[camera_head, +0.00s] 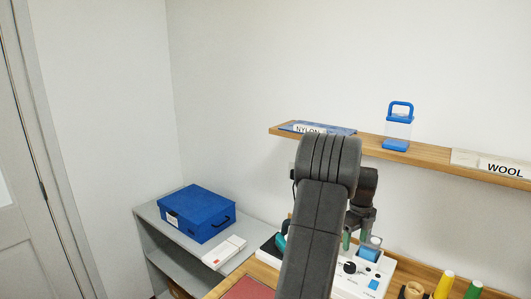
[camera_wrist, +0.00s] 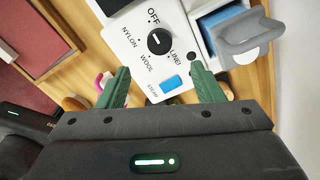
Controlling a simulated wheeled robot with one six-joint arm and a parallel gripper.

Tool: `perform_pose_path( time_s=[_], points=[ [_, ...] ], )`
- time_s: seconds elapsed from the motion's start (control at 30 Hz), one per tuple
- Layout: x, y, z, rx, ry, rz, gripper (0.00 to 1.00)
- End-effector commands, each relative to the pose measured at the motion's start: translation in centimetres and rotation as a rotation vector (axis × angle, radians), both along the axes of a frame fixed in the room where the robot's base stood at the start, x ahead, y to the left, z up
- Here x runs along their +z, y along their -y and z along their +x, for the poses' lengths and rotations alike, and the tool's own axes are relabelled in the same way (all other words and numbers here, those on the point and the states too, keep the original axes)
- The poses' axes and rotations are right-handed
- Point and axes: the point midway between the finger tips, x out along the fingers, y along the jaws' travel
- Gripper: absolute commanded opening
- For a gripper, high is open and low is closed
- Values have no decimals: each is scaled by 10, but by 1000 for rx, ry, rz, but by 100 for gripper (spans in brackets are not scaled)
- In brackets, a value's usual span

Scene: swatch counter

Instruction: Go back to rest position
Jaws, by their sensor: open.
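My gripper (camera_wrist: 160,68) is open and empty, with its two green fingers apart in the wrist view. It hangs over a white control box (camera_wrist: 128,50) with a black dial (camera_wrist: 160,41) marked OFF, NYLON, WOOL and LINEN, and a blue button (camera_wrist: 170,83). No contact with the box shows. In the head view my gripper (camera_head: 359,238) is partly hidden behind my dark arm, just above and behind the same box (camera_head: 343,284). Which mark the dial points at is hard to tell.
A wall shelf (camera_head: 430,157) holds a NYLON swatch (camera_head: 308,128), a blue-handled clear container (camera_head: 398,130) and a WOOL swatch (camera_head: 505,168). A blue case (camera_head: 197,213) sits on a grey side shelf (camera_head: 150,216) at left. Thread spools (camera_head: 444,285) stand at lower right.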

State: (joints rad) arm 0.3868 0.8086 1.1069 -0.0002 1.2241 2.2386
Motion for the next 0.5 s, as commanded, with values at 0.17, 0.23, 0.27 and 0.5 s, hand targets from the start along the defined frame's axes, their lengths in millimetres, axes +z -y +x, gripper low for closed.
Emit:
perform_pose_path(
  time_s=[0.17,0.23,0.27,0.5],
  points=[
    [12,0,-1,0,-3,2,61],
    [-3,0,0,0,-2,1,61],
    [-7,0,0,0,-2,1,61],
    [-43,0,-1,0,-3,2,61]
  ],
)
